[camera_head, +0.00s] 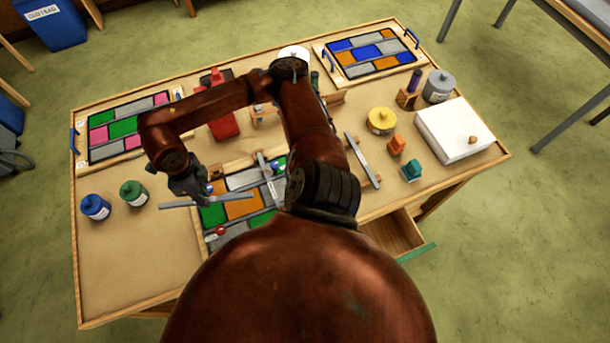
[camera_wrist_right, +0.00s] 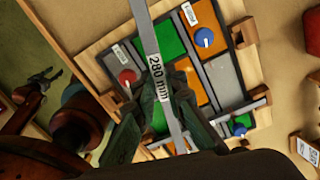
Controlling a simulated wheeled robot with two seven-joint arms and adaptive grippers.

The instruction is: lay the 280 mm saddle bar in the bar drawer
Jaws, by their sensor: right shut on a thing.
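My right gripper (camera_head: 188,190) is shut on the 280 mm saddle bar (camera_head: 178,205), a thin grey strip held above the left side of the leaded panel. In the right wrist view, the bar (camera_wrist_right: 165,115) runs between the fingers with its "280 mm" label facing the camera. A wooden drawer (camera_head: 398,232) stands pulled out under the table's front right edge. It has a green front strip, and my arm hides part of it. My left gripper (camera_wrist_right: 42,82) shows small at the left of the right wrist view, apart from the bar, its fingers spread and empty.
The panel (camera_head: 243,207) carries round knobs and clips. Another bar (camera_head: 362,160) rests on wooden supports to the right. A white box (camera_head: 455,132) and a yellow tin (camera_head: 381,121) stand further right. The front left tabletop is clear.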

